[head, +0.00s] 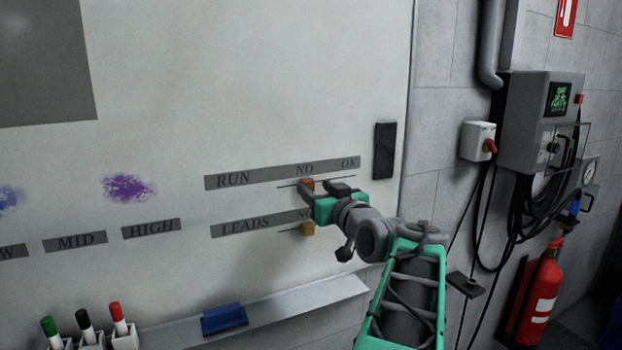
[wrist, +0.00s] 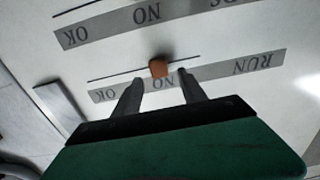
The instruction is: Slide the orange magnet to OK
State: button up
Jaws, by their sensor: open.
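The orange magnet (head: 307,184) sits on the whiteboard just under NO in the RUN row, on a thin line that runs toward OK (head: 349,163) at the right. The wrist view looks upside down; there the magnet (wrist: 158,66) shows beyond the NO label, and OK (wrist: 104,95) is at the left. My gripper (head: 323,190) is at the board by the magnet. In the wrist view my gripper (wrist: 159,82) is open, with one finger on each side of the magnet's position. A gap shows between each finger and the magnet. Contact with the board cannot be told.
A yellow magnet (head: 307,229) sits in the LEADS row (head: 250,225), just below my gripper. A dark block (head: 384,150) is on the board's right edge. A tray ledge (head: 300,305) with a blue eraser (head: 224,319) runs below. The board right of OK is clear up to the block.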

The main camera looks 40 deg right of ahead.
aim_at(310, 184)
jog(key=p+x, duration=0.1)
jog(key=x, duration=0.2)
jog(key=shift+w+d, duration=0.15)
jog(key=shift+w, duration=0.2)
grip_shut()
dwell(1.1)
